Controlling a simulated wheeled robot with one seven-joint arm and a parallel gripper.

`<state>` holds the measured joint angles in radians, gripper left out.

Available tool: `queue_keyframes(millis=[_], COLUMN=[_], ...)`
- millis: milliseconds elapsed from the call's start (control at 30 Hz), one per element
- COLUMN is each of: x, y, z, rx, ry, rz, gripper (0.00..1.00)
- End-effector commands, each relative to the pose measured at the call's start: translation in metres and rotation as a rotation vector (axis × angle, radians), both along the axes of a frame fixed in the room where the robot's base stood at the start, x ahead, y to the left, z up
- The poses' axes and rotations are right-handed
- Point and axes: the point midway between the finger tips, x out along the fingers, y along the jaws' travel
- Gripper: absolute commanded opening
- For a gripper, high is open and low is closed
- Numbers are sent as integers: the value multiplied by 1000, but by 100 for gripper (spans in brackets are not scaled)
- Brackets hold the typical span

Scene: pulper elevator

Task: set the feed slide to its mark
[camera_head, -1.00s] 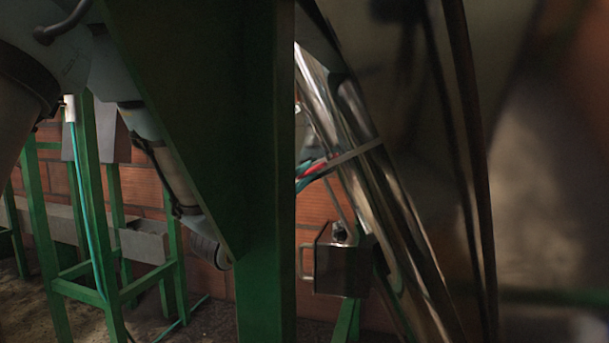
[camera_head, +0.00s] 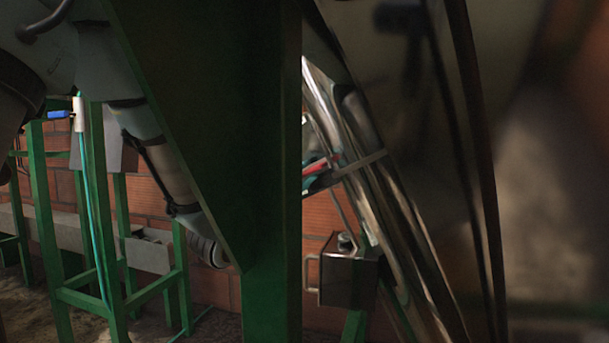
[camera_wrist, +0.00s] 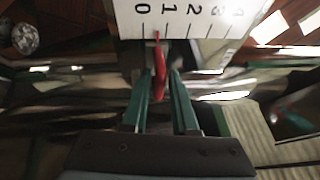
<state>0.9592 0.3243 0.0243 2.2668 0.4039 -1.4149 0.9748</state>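In the wrist view a white scale plate (camera_wrist: 190,14) with black digits and tick marks crosses the top. A thin red pointer (camera_wrist: 159,68) stands in front of it, its tip at a tick near the low-number end. My gripper (camera_wrist: 162,82) points up at the plate. Its two green fingers stand on either side of the pointer's lower part, with a gap between them. Whether either finger touches the pointer I cannot tell. The slide body behind the fingers is not clear.
In the head view a wide green panel and post (camera_head: 268,200) block the middle. A shiny metal tube (camera_head: 385,200) slants down right of it, beside a small metal box (camera_head: 347,272). Green stands (camera_head: 110,230) and a grey trough (camera_head: 145,255) are at left, before a brick wall.

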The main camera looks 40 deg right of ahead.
Motion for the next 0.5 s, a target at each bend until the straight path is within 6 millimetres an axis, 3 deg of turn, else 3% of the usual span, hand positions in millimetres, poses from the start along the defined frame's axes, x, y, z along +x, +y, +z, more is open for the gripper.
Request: queue_keyframes(millis=[500], x=[-16], y=[82], z=[-31], rx=[2], ry=[1], rz=[4], gripper=[27])
